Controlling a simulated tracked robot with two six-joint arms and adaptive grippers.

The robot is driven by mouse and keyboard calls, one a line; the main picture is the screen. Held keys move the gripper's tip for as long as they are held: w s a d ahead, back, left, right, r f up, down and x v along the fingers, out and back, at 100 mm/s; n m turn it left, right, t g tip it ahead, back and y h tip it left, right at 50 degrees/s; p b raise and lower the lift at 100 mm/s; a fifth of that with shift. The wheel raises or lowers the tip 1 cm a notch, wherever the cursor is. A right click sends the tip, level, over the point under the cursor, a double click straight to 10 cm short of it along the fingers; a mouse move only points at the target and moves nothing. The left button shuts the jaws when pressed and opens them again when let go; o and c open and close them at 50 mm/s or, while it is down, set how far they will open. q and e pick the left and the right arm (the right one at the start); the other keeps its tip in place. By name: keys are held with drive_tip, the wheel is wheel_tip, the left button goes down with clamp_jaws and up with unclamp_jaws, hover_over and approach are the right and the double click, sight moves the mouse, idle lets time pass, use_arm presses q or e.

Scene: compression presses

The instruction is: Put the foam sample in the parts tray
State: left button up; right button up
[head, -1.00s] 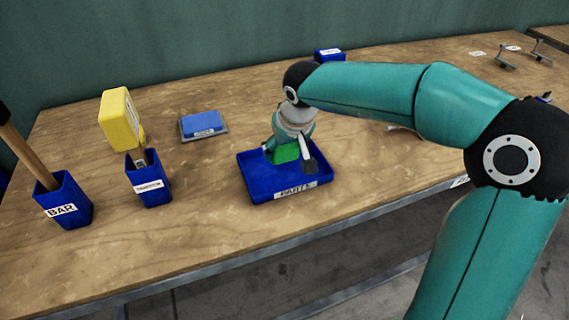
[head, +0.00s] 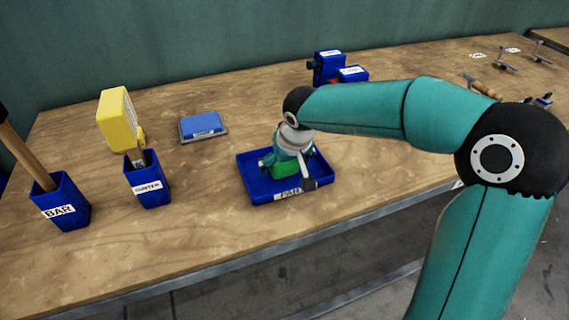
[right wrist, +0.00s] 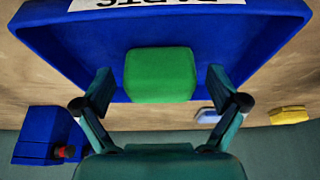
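The foam sample, a green block (right wrist: 161,75), lies on the floor of the blue parts tray (right wrist: 268,45) in the right wrist view. In the head view, the tray (head: 250,187) stands near the middle of the table, and a bit of green (head: 267,160) shows beside my gripper, which hides most of the block. My right gripper (head: 293,172) is low over the tray. In the right wrist view its fingers (right wrist: 160,78) stand wide apart on either side of the block, with gaps on both sides. My left gripper is not in view.
At the left stand a blue BAR holder (head: 64,203) with a wooden handle and another blue holder (head: 149,185) with a yellow-topped tool. A blue pad (head: 203,124) lies behind. Blue devices (head: 328,68) stand at the back.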

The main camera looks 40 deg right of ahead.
drive_tip(key=shift+r, duration=0.2)
drive_tip(key=p+v, duration=0.1)
drive_tip(key=v, duration=1.1)
drive_tip(key=shift+s+f, duration=0.1)
drive_tip(key=shift+f, duration=0.05)
